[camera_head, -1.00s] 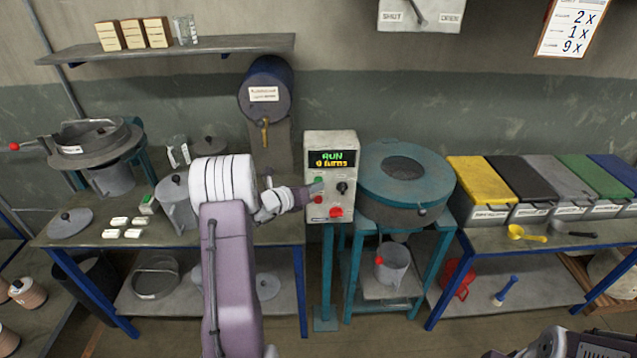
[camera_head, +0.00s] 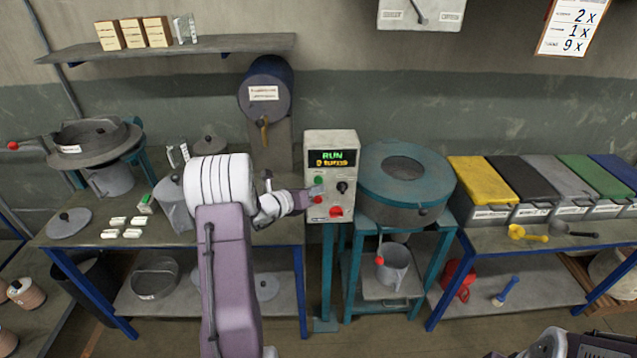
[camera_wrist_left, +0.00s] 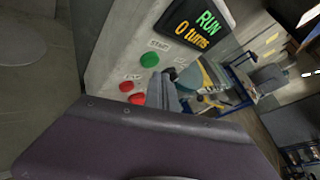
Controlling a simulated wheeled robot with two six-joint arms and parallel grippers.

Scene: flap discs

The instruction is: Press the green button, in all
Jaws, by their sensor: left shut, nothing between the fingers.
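The green button (camera_head: 318,180) sits on the front of a pale control box (camera_head: 330,148), below a display reading RUN and 0 turns. My left gripper (camera_head: 316,191) is shut and empty, its tip just below the green button at the box face. In the left wrist view the green button (camera_wrist_left: 150,60), labelled START, is uncovered, and the shut fingers (camera_wrist_left: 162,88) are beside it, apart from it in the picture. Whether the tip touches the box I cannot tell. Part of my right arm shows at the bottom right; its fingertips are out of view.
Two red buttons (camera_wrist_left: 126,86) (camera_wrist_left: 137,98) lie close to the fingers. A black knob (camera_head: 342,187) is to the right on the box. A teal round machine (camera_head: 385,185) stands right of it. A steel jug (camera_head: 178,205) stands on the bench behind my left wrist.

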